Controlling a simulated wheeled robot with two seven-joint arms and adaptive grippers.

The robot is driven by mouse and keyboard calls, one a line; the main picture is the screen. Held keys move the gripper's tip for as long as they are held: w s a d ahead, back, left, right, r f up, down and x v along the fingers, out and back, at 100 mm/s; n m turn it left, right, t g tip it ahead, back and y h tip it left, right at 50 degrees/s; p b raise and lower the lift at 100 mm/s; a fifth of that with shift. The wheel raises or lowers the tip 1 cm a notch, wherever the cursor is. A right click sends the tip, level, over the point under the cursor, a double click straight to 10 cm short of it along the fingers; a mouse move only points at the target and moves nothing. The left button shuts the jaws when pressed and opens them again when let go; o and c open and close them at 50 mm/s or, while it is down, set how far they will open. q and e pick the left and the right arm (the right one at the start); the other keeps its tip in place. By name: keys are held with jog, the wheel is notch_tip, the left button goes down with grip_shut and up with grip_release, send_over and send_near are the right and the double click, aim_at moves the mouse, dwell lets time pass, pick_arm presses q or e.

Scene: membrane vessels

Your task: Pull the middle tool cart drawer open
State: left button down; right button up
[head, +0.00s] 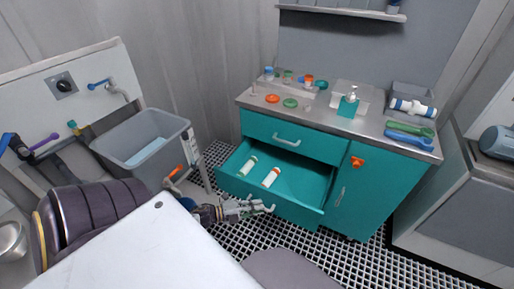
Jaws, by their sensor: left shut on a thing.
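The teal tool cart (364,190) stands against the back wall. Its upper drawer, with a pale handle (287,140), is shut. The drawer below it (301,211) is pulled well out, and its inside shows. Two small white tubes lie in it, one with a green part (248,165) and one with a red end (271,177). My left gripper (258,207) is at the front of this open drawer, shut on its pale handle (268,208). The fingers partly hide the handle. My right gripper is not in view.
The cart top holds a teal pump bottle (348,104), colored caps and tools. A door with an orange latch (357,162) is beside the drawers. A grey bin (143,140) stands left. A white surface (150,250) and a grey rounded seat (288,270) are in front.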

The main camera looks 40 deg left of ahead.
pick_arm(q)
jog(key=c, duration=1.5)
grip_release()
jog(key=shift+s+a, duration=0.1)
jog(key=shift+v, duration=5.9)
